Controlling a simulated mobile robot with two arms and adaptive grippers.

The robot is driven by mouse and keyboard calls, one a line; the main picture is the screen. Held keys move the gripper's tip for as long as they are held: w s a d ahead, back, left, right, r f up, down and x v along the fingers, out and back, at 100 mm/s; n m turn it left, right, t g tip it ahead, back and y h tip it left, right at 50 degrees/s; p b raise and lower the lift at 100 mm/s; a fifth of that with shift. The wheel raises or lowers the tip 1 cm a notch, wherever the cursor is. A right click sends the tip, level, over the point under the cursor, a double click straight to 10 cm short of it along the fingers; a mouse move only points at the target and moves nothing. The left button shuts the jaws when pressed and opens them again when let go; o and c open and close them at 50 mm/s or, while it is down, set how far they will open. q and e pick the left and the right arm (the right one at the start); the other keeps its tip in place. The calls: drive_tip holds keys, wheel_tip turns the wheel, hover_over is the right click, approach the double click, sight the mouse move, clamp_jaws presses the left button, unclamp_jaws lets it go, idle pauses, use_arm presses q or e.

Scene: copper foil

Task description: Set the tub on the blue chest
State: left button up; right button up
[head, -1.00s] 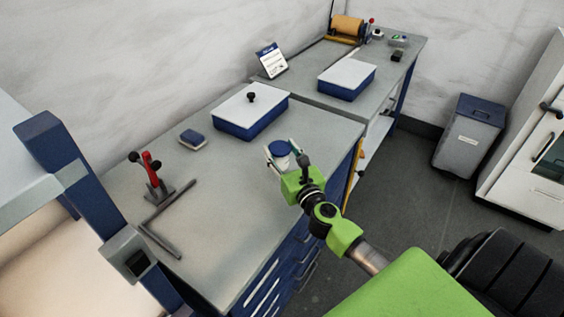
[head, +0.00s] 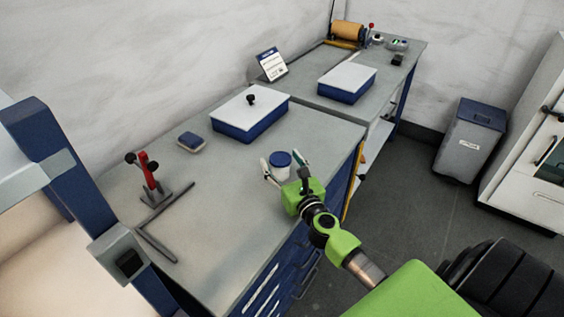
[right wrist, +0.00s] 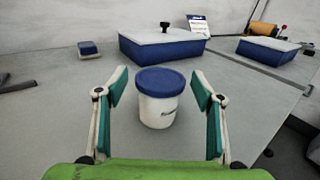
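The tub (head: 280,161) is white with a blue lid. It stands upright on the grey bench top (head: 215,225), near the right edge, and also shows in the right wrist view (right wrist: 159,98). My right gripper (head: 282,163) is open around the tub. In the right wrist view its fingers stand on either side (right wrist: 160,92), with a gap to each side of the tub. A blue chest with a white lid and black knob (head: 249,128) stands behind the tub; the right wrist view shows it too (right wrist: 160,49). My left gripper is out of view.
A small blue-and-grey block (head: 191,142), a red-handled clamp (head: 150,175) and a dark angled bar (head: 160,220) lie to the left. A second blue box (head: 346,86) and a sign card (head: 271,65) stand farther back. Bench around the tub is clear.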

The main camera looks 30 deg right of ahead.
drive_tip(key=shift+r, duration=0.15)
drive_tip(key=shift+s, duration=0.2)
drive_tip(key=s, duration=0.3)
drive_tip(key=s+a+b, duration=0.1)
drive_tip(key=s, duration=0.2)
drive_tip(key=s+a, duration=0.1)
drive_tip(key=s, duration=0.3)
drive_tip(key=shift+s+b, duration=0.1)
drive_tip(key=shift+b, duration=0.2)
drive_tip(key=shift+s+a, duration=0.15)
drive_tip(key=shift+s, duration=0.5)
